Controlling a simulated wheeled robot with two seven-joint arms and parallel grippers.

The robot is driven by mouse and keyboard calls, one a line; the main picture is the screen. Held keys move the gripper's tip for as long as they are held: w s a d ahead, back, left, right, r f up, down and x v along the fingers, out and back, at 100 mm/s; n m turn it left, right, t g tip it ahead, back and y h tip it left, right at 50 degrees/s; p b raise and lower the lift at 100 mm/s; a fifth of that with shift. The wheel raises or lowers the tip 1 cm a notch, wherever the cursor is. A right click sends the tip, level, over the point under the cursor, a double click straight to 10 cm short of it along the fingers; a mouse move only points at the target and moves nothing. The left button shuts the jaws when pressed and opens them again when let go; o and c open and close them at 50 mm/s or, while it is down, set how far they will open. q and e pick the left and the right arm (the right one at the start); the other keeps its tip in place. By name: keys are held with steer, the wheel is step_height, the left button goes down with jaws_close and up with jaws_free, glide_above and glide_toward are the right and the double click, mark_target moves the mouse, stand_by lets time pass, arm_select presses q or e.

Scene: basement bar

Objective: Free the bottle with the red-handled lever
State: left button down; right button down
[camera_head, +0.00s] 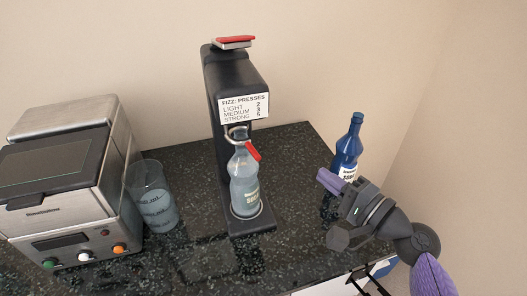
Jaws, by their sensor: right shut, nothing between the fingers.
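A clear bottle (244,186) stands upright in the black fizz machine (233,85), on its round base. The bottle's neck is at the pale ring under the machine's head. The red-handled lever (253,151) slants down to the right at the bottle's neck. A red-topped button (235,40) sits on top of the machine. A label (244,107) on its front lists presses: light 2, medium 3, strong 5. My right gripper (329,181) is shut and empty, right of the machine and apart from the lever. My left gripper is not in view.
A blue bottle (347,147) stands behind my right gripper, partly hidden by it. A clear cup (152,197) and a steel appliance (71,185) with knobs stand on the left. The dark counter (290,150) is clear between the machine and the blue bottle.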

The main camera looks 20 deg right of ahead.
steer(key=p, duration=0.2)
glide_toward(241, 141)
steer(key=w+d, duration=0.4)
steer(key=w, duration=0.1)
steer(key=a, duration=0.1)
steer(key=a+p, duration=0.1)
steer(key=s+a, duration=0.1)
steer(key=shift+a+f, duration=0.35)
steer(key=shift+f, duration=0.05)
steer(key=shift+d, duration=0.1)
